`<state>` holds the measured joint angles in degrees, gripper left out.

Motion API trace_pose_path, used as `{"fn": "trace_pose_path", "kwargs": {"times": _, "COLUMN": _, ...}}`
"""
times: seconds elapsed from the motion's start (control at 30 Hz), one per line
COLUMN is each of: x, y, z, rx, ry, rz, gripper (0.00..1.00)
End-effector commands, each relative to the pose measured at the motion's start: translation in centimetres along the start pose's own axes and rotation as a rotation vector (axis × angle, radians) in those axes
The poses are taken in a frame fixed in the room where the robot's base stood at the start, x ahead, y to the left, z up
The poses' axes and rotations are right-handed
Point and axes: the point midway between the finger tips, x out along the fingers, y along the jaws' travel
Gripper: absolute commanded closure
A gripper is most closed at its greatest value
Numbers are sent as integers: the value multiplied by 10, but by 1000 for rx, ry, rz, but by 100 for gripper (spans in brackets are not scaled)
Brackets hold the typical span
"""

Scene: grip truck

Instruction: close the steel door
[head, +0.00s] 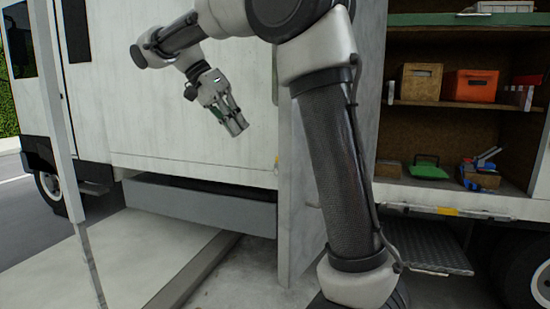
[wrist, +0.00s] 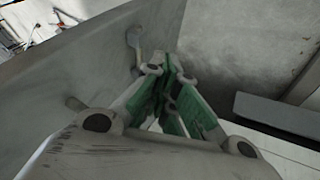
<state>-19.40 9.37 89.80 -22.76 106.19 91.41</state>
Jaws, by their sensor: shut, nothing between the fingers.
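The steel door (head: 297,215) is a tall pale panel standing open, out from the truck's side, in the middle of the head view. My arm hides part of it. In the wrist view the door (wrist: 85,70) is the large grey panel on the left, with a pale metal handle (wrist: 134,48) on its face. My gripper (head: 235,124) is left of the door in the head view, pointing down and right. In the wrist view its green-padded fingers (wrist: 172,68) are together and empty, close to the handle in the picture. I cannot tell whether they touch the door.
The open truck bay has wooden shelves (head: 450,118) holding a tan box (head: 420,82), an orange box (head: 470,85) and a green item (head: 428,170). A metal step (head: 430,248) juts out below. A thin pale post (head: 62,150) stands at left. Bare floor lies below the gripper.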

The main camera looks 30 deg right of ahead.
Motion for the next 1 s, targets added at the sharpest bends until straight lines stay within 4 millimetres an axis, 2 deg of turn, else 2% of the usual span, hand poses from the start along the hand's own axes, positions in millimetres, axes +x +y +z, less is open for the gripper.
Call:
{"fn": "trace_pose_path", "kwargs": {"times": 0.43, "x": 92, "y": 2, "z": 0, "rx": -2, "ry": -2, "rz": 1, "gripper": 100}}
{"fn": "trace_pose_path", "kwargs": {"times": 0.53, "x": 99, "y": 16, "z": 1, "rx": -2, "ry": -2, "rz": -3, "gripper": 100}}
{"fn": "trace_pose_path", "kwargs": {"times": 0.7, "x": 109, "y": 29, "z": 3, "rx": -3, "ry": -2, "rz": -3, "gripper": 100}}
{"fn": "trace_pose_path", "kwargs": {"times": 1.0, "x": 112, "y": 33, "z": 3, "rx": -3, "ry": -2, "rz": -3, "gripper": 100}}
